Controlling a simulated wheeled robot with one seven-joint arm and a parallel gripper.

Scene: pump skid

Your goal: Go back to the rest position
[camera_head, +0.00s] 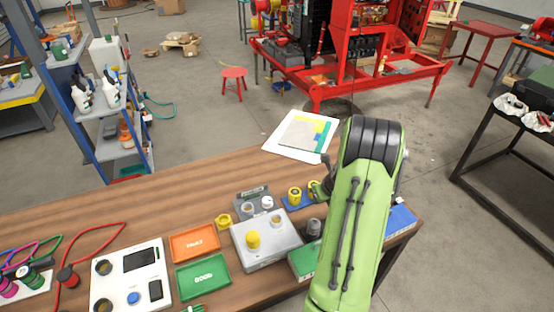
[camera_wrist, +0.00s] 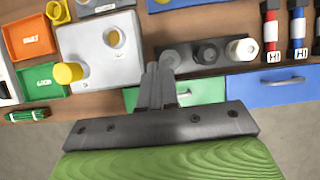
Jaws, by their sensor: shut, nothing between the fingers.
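My gripper (camera_wrist: 156,70) is shut and empty in the wrist view. Its closed fingers point at the bench near a dark block (camera_wrist: 207,62) that carries a grey, a black and a white fitting. The fingertips overlap the left end of this block and the right edge of a grey box in the picture; I cannot tell how high above them they are. In the head view my green arm (camera_head: 350,230) reaches over the right end of the wooden bench (camera_head: 150,200) and hides the gripper.
The grey box (camera_head: 267,247) bears a yellow cap. Left of it are an orange tray (camera_head: 194,245) and a green tray (camera_head: 203,277). A green drawer (camera_wrist: 190,92) and a blue drawer (camera_wrist: 270,86) line the bench front.

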